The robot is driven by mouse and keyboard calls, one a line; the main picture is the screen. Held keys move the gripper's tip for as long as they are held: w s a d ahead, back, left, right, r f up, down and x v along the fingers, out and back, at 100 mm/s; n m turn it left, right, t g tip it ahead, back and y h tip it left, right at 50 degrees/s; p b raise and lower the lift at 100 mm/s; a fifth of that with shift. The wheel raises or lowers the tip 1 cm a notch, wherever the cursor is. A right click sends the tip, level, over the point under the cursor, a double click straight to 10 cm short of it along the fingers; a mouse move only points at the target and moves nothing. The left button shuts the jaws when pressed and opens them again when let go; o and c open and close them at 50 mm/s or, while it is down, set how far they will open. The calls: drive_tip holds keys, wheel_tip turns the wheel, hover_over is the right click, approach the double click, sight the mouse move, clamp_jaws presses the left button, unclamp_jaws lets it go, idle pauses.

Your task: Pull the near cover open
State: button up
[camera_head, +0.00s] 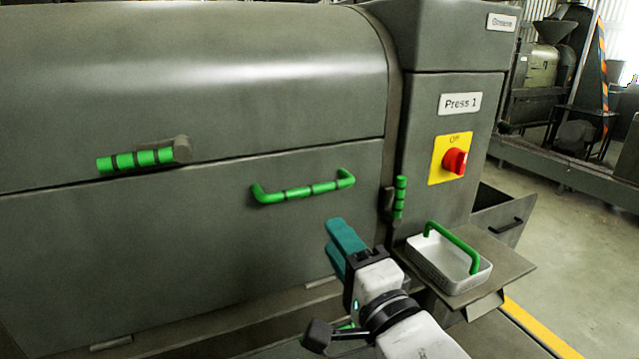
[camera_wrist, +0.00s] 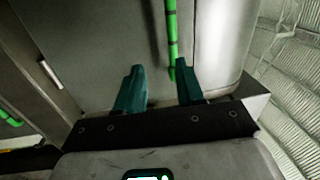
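The near cover is most likely the grey lower front panel (camera_head: 120,240) of the press; it looks closed, with a thin seam along its top. A green bar handle (camera_head: 305,190) with dark bands is fixed to it. My gripper (camera_head: 332,236) is below and slightly right of this handle, apart from it. In the wrist view, the teal fingers (camera_wrist: 158,66) are spread with nothing between them. A green bar (camera_wrist: 171,40) lies beyond the fingertips, in line with the right finger; it seems to be the same handle.
A curved upper cover (camera_head: 200,70) has a green-gripped latch (camera_head: 140,158). Right of the panel are a small green lever (camera_head: 399,198), a red knob (camera_head: 455,160) and a white tray with a green handle (camera_head: 450,265) on a shelf (camera_head: 515,266). Open floor lies at far right.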

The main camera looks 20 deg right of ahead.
sight(311, 194)
drive_tip(key=shift+m+t, duration=0.3)
drive_tip(key=shift+m, duration=0.1)
drive_tip(key=w+r+p, duration=0.1)
drive_tip(key=w, duration=0.2)
drive_tip(key=w+r+p, duration=0.1)
drive_tip(key=w, duration=0.2)
drive_tip(key=w+r+p, duration=0.1)
drive_tip(key=w, duration=0.2)
drive_tip(key=shift+w+r+p, duration=0.25)
drive_tip(key=shift+w+p, duration=0.1)
drive_tip(key=shift+p, duration=0.05)
drive_tip(key=shift+w, duration=0.65)
drive_tip(key=shift+c, duration=0.2)
clamp_jaws()
